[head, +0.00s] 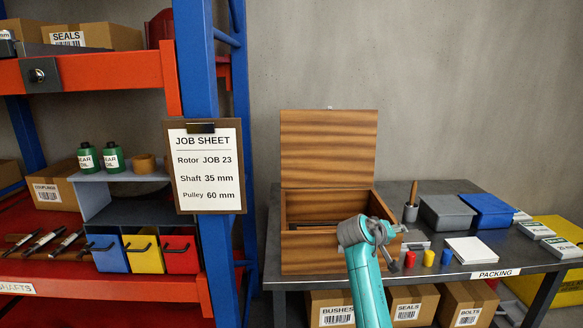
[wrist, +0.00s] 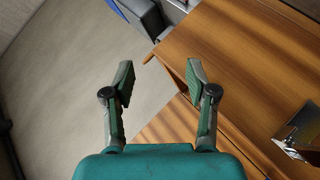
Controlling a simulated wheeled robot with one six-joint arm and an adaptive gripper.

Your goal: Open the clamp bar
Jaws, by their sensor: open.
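I cannot make out a clamp bar in either view. My gripper (wrist: 160,78) is open in the wrist view, its two fingers apart with nothing between them. Its fingertips are near the edge of a brown wooden surface (wrist: 240,50), which looks like part of the wooden box; I cannot tell whether they touch it. In the head view the wooden box (head: 302,252) stands on the bench with its lid (head: 328,150) upright. My arm's end hides part of the box's front right, and the gripper's fingers are not clear there. A metal fitting (wrist: 300,130) shows at the wrist view's right edge.
The grey bench (head: 440,240) holds a grey bin (head: 447,212), a blue bin (head: 487,211), a white pad (head: 470,250) and small red, yellow and blue pieces right of my arm. A job sheet (head: 206,165) hangs on the blue rack post (head: 195,60) at left.

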